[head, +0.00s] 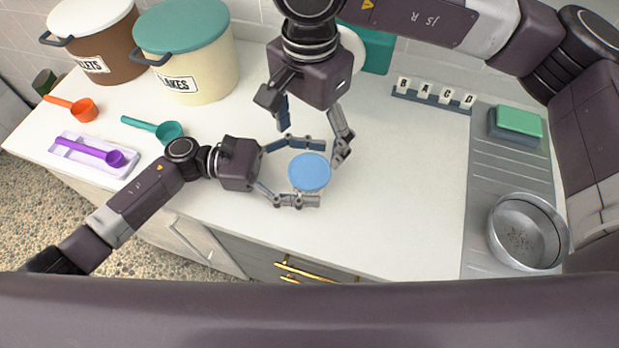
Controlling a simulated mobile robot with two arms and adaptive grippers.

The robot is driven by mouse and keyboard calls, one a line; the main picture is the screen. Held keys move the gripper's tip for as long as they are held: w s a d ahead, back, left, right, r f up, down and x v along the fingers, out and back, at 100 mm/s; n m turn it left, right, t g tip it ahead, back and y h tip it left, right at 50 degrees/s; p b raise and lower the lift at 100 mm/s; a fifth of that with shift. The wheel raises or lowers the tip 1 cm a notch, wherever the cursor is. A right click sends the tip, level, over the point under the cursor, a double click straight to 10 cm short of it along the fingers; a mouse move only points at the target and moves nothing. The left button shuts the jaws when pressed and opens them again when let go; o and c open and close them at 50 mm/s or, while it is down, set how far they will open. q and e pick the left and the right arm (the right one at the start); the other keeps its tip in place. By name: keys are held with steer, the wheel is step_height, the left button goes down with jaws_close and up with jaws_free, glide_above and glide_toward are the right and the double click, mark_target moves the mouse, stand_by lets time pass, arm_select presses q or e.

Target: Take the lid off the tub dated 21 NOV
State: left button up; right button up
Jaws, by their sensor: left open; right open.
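A small round tub with a blue lid (309,171) stands on the white counter near the middle of the head view. The lid is on it, and no date is readable from here. My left gripper (319,173) is open, with one finger on the far side of the tub and one on the near side; I cannot tell whether they touch it. My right gripper (311,142) is open above and behind the tub, one finger to the upper left of the lid and the other beside its right edge.
Two large bins, brown (108,50) and cream (207,72), stand at the back left. Orange (83,110), teal (168,131) and purple (114,158) scoops lie at left. A letter rack (430,101), green sponge (518,121) and metal bowl (527,232) are at right. The counter (405,190) right of the tub is clear.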

mark_target(308, 172)
arm_select(q)
steer(key=shift+c, duration=0.5)
steer(key=c, duration=1.7)
arm_select(e)
steer(key=shift+o, duration=0.8)
step_height(308, 172, up, 3)
steer(key=shift+a+n, duration=0.1)
steer(key=shift+n, duration=1.1)
steer(key=f, duration=1.1)
steer(key=shift+s, duration=0.2)
